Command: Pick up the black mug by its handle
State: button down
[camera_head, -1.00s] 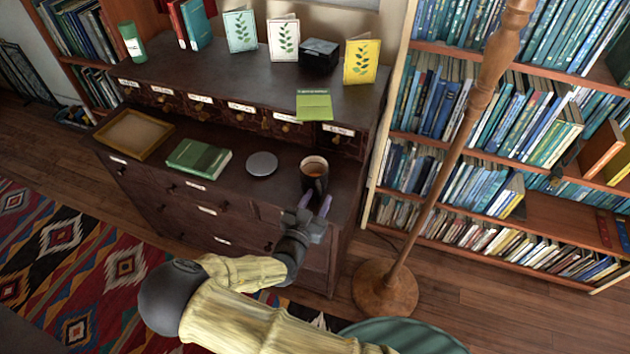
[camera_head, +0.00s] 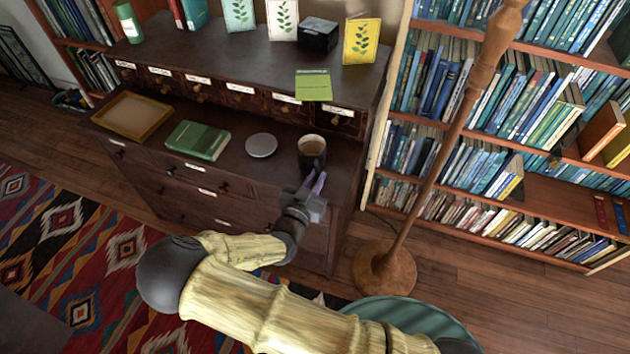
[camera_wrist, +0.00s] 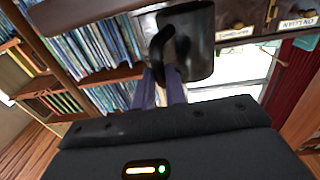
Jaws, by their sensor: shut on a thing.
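The black mug (camera_head: 312,147) stands upright near the right end of the dark cabinet's lower top, with a brown content showing inside its rim. In the wrist view the mug (camera_wrist: 190,42) is at the top, its curved handle (camera_wrist: 160,48) pointing toward my gripper (camera_wrist: 163,85). My gripper's purple fingers straddle the handle and are shut on it. In the head view my gripper (camera_head: 314,183) reaches the mug from the front. The exact finger contact is partly hidden behind the handle and the fingers.
A grey disc (camera_head: 261,145), a green book (camera_head: 198,140) and a wooden tray (camera_head: 132,115) lie left of the mug. Cards and a black box (camera_head: 318,35) stand on the upper shelf behind. A wooden lamp pole (camera_head: 440,150) rises to the right, before a bookcase.

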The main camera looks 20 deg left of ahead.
notch_tip(320, 180, up, 9)
dwell(0.8)
jog(key=shift+f, duration=0.15)
dwell(0.5)
